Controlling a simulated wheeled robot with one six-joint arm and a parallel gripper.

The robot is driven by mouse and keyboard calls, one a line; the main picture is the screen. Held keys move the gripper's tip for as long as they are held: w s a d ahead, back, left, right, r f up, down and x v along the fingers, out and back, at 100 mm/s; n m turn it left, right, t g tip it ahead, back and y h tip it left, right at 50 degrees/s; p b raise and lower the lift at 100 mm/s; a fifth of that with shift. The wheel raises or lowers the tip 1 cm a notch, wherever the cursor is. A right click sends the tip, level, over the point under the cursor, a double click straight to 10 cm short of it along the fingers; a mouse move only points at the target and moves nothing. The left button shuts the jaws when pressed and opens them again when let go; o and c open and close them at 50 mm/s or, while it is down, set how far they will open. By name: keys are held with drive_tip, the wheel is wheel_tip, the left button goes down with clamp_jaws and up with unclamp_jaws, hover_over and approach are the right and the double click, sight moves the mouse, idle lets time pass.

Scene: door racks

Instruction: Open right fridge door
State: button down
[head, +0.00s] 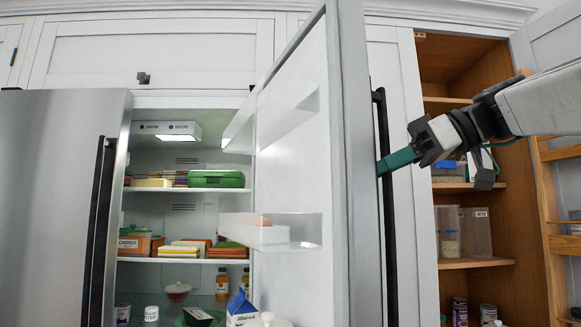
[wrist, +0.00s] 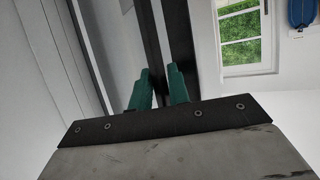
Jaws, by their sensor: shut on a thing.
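The right fridge door (head: 305,160) stands wide open, swung out toward me, with its inner shelves showing. Its black vertical handle (head: 388,230) is on the door's outer face, at the right of the door edge in the head view. My gripper (head: 382,168) reaches in from the right with its green fingers at the handle. In the wrist view, the green fingers of my gripper (wrist: 160,85) close around the dark handle bar (wrist: 153,40). The exact contact at the fingertips is partly hidden. The left fridge door (head: 55,200) is shut.
The lit fridge inside (head: 185,133) holds a green box (head: 217,179) and several food packs on shelves. At the right, an open wooden cupboard (head: 470,264) holds containers and jars, and its open door with racks stands near my arm. A window (wrist: 240,38) shows in the wrist view.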

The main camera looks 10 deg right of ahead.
drive_tip(key=shift+w+d+f, duration=0.1)
drive_tip(key=shift+d, duration=0.25)
drive_tip(key=c, duration=1.4)
unclamp_jaws()
drive_tip(key=v, duration=0.8)
drive_tip(key=shift+w, duration=0.1)
drive_tip(key=shift+a, duration=0.1)
